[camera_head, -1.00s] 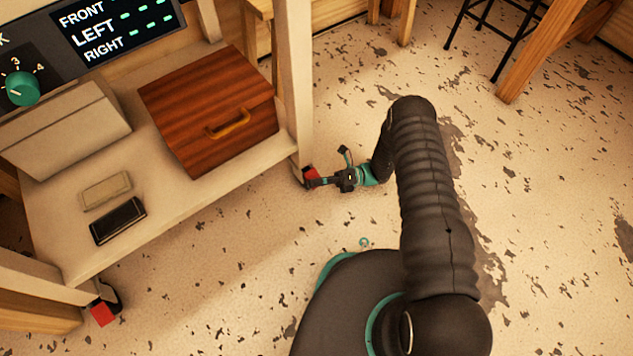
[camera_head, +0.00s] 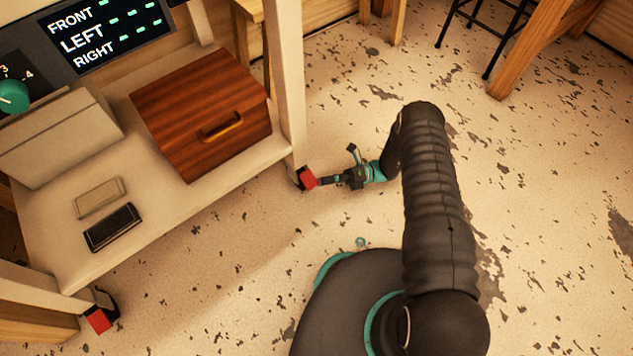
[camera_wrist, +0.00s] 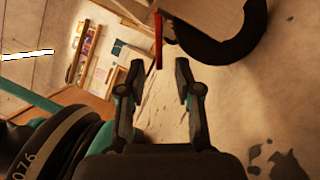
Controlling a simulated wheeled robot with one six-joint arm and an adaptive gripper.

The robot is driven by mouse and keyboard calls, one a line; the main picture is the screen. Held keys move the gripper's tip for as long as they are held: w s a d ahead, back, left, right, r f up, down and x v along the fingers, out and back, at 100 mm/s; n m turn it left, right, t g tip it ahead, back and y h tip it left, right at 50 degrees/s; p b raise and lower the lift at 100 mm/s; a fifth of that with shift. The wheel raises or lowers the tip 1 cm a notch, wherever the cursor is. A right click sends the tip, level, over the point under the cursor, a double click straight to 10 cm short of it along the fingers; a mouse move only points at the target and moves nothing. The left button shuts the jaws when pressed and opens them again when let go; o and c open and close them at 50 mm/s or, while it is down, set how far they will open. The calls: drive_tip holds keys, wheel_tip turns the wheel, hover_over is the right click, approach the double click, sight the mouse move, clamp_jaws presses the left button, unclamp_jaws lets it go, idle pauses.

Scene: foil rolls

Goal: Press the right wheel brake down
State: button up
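The red brake pedal (camera_head: 307,178) of the right wheel is at the foot of the cart's right front leg, low near the floor. In the wrist view the red pedal (camera_wrist: 158,40) appears as a thin upright strip beside the dark round wheel (camera_wrist: 225,45). My gripper (camera_head: 323,181) is low over the floor, just right of the pedal. In the wrist view my gripper (camera_wrist: 160,68) has its two fingers apart with nothing between them. The pedal lies just beyond the fingertips, in line with the gap. I cannot tell whether they touch.
A second red brake pedal (camera_head: 99,320) is at the cart's left leg. The cart shelf (camera_head: 160,215) holds a wooden box (camera_head: 201,112), a pale block (camera_head: 100,197) and a dark block (camera_head: 112,227). A black stool (camera_head: 485,35) stands at the back. The floor to the right is clear.

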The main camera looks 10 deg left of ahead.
drive_tip(key=shift+v, duration=1.15)
drive_tip(key=shift+w+d+f, duration=0.1)
drive_tip(key=shift+d+f, duration=0.05)
drive_tip(key=shift+d, duration=0.1)
